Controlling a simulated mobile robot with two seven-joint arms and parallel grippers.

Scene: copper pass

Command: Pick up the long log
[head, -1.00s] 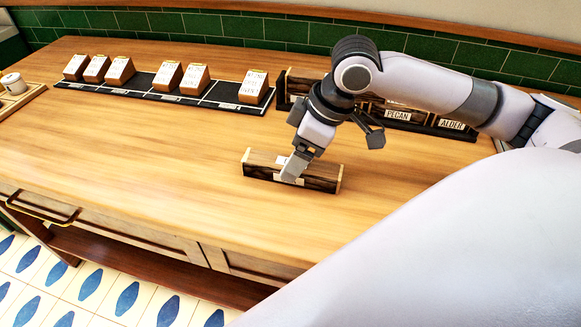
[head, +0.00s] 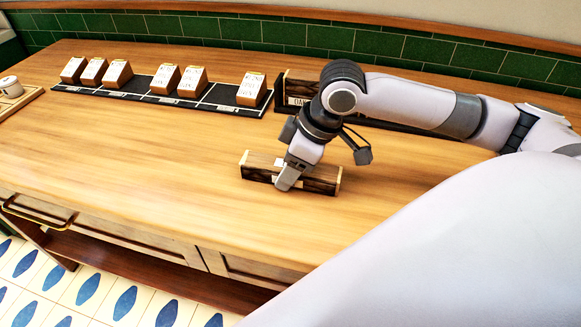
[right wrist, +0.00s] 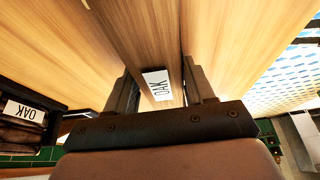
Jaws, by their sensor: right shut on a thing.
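The long log (head: 322,183) lies on the wooden counter, dark bark on its front side and pale cut wood on top and ends. It also shows in the right wrist view (right wrist: 140,40), with a white label reading OAK (right wrist: 157,85) on its pale face. My right gripper (head: 283,180) reaches down onto the middle of the log and is shut on it, one finger on each side. The log appears to rest on the counter. The gripper covers the log's middle in the head view. My left gripper is not in view.
Behind the log stands a dark rack (head: 298,88) with labelled slots, partly hidden by my right arm. A black strip (head: 215,105) with several wooden blocks bearing white cards (head: 252,90) lies at the back. The counter (head: 150,170) left of the log is clear.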

